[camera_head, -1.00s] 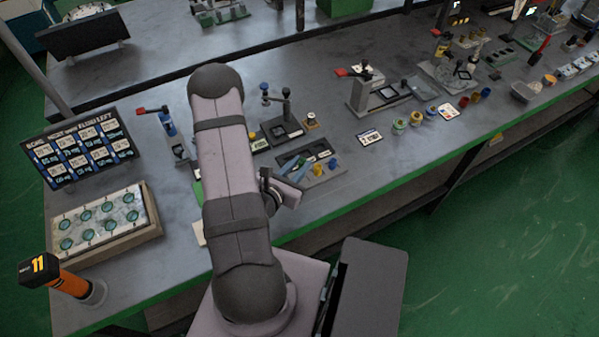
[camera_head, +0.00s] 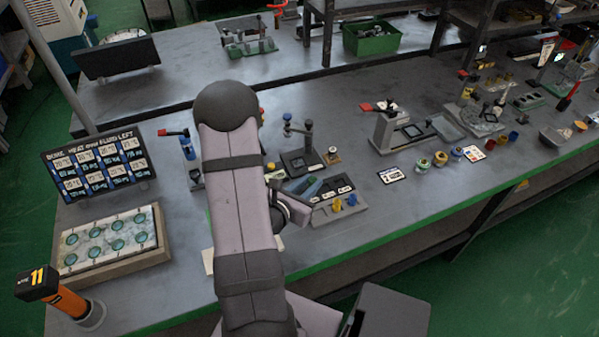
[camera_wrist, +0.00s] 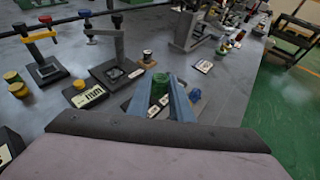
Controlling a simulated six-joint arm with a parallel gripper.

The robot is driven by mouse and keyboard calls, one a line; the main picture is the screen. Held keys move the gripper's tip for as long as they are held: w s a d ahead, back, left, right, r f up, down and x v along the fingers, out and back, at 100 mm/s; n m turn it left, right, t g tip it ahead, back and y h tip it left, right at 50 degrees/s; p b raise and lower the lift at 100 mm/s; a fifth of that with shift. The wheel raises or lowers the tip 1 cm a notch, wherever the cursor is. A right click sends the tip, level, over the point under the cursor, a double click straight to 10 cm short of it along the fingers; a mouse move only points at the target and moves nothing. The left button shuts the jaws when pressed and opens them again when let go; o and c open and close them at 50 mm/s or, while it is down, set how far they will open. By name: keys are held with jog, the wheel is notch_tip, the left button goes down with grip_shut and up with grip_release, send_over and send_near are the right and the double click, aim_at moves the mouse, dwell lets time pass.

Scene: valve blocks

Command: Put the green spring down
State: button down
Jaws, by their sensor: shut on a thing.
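My gripper (camera_wrist: 170,97) shows in the wrist view as two blue-grey fingers, shut on the green spring (camera_wrist: 159,84). The spring's green top shows between the fingers, and its lower part is hidden. The fingers are over or close to a dark slotted tray (camera_wrist: 195,96); I cannot tell whether the spring touches it. In the head view my gripper (camera_head: 306,188) is partly hidden behind my arm, beside the same tray (camera_head: 338,188). I cannot make out the spring there.
A press stand (camera_head: 300,150) is just behind the tray. A label card (camera_head: 391,175) and small coloured cups (camera_head: 440,159) lie to the right. A case of round green pieces (camera_head: 110,240) is at left. Bare bench lies right of the tray.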

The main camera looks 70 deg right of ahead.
jog(key=w+d+r+m+g+b, duration=0.2)
jog(key=w+d+r+b, duration=0.45)
jog(key=d, duration=0.55)
jog(key=n+t+p, duration=0.2)
send_over(295, 167)
jog(key=shift+f, duration=1.55)
jog(key=shift+f, duration=0.15)
jog(key=shift+f+p, duration=0.75)
jog(key=shift+f, duration=4.1)
jog(key=shift+f, duration=0.2)
jog(key=c, duration=1.6)
grip_release()
jog(key=shift+r, duration=0.15)
